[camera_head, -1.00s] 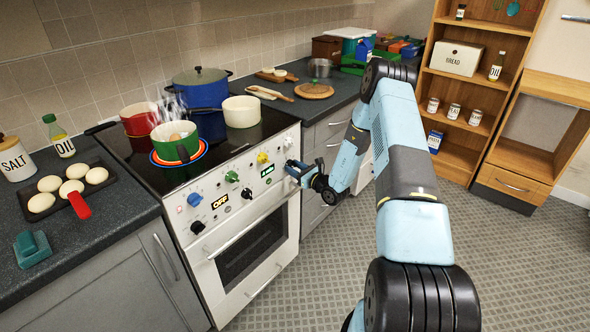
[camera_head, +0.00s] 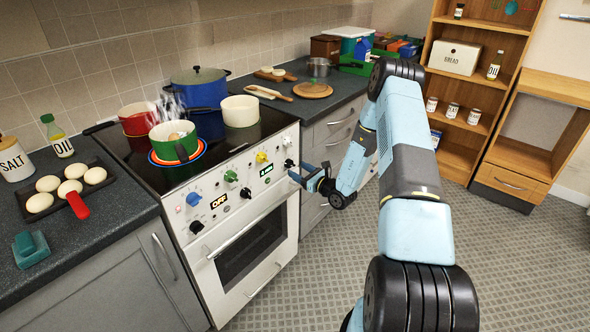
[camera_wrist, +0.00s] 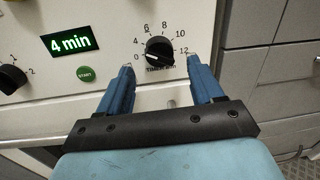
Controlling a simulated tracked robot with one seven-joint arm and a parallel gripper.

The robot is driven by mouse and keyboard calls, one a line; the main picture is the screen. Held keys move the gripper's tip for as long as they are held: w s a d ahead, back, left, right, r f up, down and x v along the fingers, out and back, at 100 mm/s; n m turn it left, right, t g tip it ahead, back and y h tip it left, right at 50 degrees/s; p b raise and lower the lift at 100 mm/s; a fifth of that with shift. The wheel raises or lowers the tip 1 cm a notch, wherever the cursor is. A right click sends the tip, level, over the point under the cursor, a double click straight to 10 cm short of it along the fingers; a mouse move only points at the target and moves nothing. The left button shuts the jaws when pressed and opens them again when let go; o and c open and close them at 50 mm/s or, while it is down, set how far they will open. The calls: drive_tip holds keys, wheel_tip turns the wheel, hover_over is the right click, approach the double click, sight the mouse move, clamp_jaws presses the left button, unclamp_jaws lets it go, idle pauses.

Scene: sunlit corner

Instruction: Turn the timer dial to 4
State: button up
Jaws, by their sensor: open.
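The timer dial is a black knob (camera_wrist: 159,52) on the white stove panel, ringed by printed numbers from 0 to 12. A pale mark shows on its lower left face; the exact number it points at is hard to tell. The green-lit display (camera_wrist: 70,43) to its left reads "4 min". In the head view the dial (camera_head: 289,163) sits at the panel's right end. My gripper (camera_wrist: 160,66) is open and empty, its blue fingers apart, below and either side of the dial in the wrist view. In the head view it (camera_head: 294,173) is just in front of the panel.
A green START button (camera_wrist: 86,73) and another black knob (camera_wrist: 12,78) are left of the dial. The oven door handle (camera_head: 250,232) runs below the panel. Steaming green pot (camera_head: 174,141) and other pots stand on the hob. The floor in front is clear.

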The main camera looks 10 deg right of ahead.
drive_tip(key=v, duration=1)
drive_tip(key=s+a+r+n+g+y, duration=0.1)
drive_tip(key=s+a+r+n+g, duration=0.4)
drive_tip(key=r, duration=0.4)
drive_tip(key=s+a+r+n+g+y, duration=0.2)
drive_tip(key=s+a+r+n+g, duration=0.25)
drive_tip(key=r, duration=0.45)
drive_tip(key=s+a+r+n+g+y, duration=0.1)
drive_tip(key=s+a+r+n+g, duration=0.1)
drive_tip(key=a+r+n+g, duration=0.4)
drive_tip(key=s+r+n+h, duration=0.75)
drive_tip(key=s+r, duration=0.35)
drive_tip(key=s, duration=0.3)
drive_tip(key=s+d+r+n+t+h, duration=0.5)
drive_tip(key=s+d+r, duration=0.3)
drive_tip(key=s, duration=0.3)
drive_tip(key=shift+s+d+r+n+t+h, duration=0.25)
drive_tip(key=shift+s+r+n+t+h, duration=0.15)
drive_tip(key=shift+r+h, duration=0.15)
drive_tip(key=shift+c, duration=0.3)
